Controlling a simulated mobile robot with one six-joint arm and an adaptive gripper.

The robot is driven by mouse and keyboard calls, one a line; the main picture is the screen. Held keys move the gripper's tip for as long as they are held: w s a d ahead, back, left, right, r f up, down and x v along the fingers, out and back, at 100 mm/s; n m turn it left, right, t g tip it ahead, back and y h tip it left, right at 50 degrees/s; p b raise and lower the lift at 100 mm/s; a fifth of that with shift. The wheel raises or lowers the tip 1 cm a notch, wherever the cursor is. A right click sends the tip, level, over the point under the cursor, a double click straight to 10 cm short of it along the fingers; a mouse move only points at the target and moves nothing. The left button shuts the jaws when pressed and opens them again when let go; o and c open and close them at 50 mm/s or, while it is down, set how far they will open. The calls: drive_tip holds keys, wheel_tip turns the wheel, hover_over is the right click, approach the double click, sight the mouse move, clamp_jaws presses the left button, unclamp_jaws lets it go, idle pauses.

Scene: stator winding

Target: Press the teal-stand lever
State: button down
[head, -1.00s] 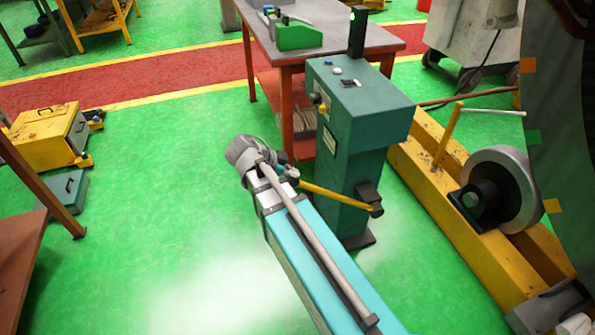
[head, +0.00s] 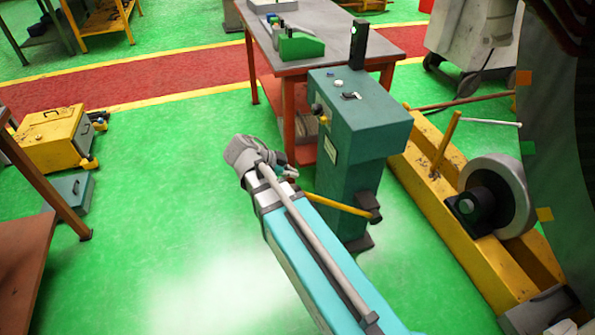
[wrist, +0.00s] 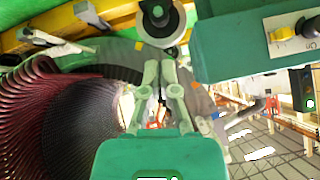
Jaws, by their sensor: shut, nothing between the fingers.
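The teal stand (head: 350,135) stands right of my arm in the head view. Its yellow lever (head: 336,204) slopes from a dark pivot low on the stand, leftward to beside my gripper. The lever's left end is partly hidden behind my arm. My gripper (head: 290,173) is shut and empty, close to that end. I cannot tell whether they touch. In the wrist view my gripper (wrist: 160,60) has its fingers together, and the teal stand (wrist: 225,45) is at the upper right with a yellow knob. I cannot make out the lever there.
A grey-topped table (head: 345,35) with red legs stands behind the stand. A yellow floor frame (head: 440,215) with a grey wheel (head: 510,190) is at the right. A yellow box (head: 45,140) and a small teal box (head: 72,192) lie left. The green floor left of my arm is clear.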

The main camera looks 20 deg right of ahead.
drive_tip(key=shift+p+v, duration=1.6)
drive_tip(key=shift+v, duration=1.3)
drive_tip(key=s+d+r+n+y+p, duration=0.2)
drive_tip(key=s+n+y+p, duration=0.1)
drive_tip(key=n, duration=0.6)
drive_tip(key=s+d+r+n+g+y+p, duration=0.1)
drive_tip(key=s+d+r+n+y+p, duration=0.2)
drive_tip(key=n+y+p, duration=0.3)
drive_tip(key=shift+n+p, duration=0.95)
drive_tip(key=shift+n, duration=1.35)
drive_tip(key=shift+s, duration=0.15)
drive_tip(key=shift+d, duration=0.1)
